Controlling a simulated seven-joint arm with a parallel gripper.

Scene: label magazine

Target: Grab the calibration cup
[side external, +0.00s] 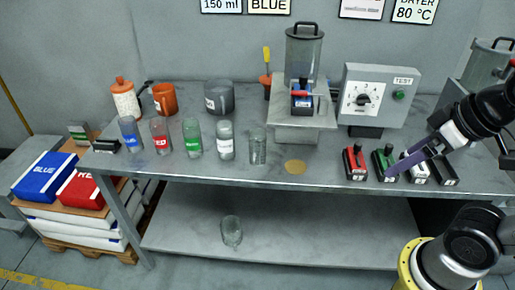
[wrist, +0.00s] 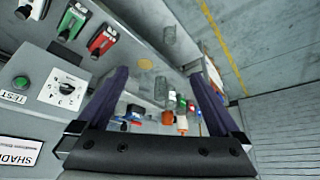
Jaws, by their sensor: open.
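No cup carries a readable calibration mark, so I cannot tell which is the calibration cup. On the bench stand cups labelled blue (side external: 130,134), red (side external: 160,137) and green (side external: 192,137), a white-labelled cup (side external: 225,141) and a plain clear glass (side external: 257,147). Another clear glass (side external: 231,231) is on the lower shelf. An orange mug (side external: 165,98) and a grey mug (side external: 219,97) stand behind. My gripper (side external: 390,172), with purple fingers, is at the right, above or beside the green-topped unit, away from the cups. In the wrist view (wrist: 158,73) its fingers are apart and empty.
Red (side external: 354,162) and green (side external: 383,163) labelled units stand at the bench's front right, with white and black ones alongside. A TEST box (side external: 379,95) and a raised platform (side external: 297,124) with a canister (side external: 303,55) stand behind. A gold disc (side external: 295,167) marks clear bench space.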

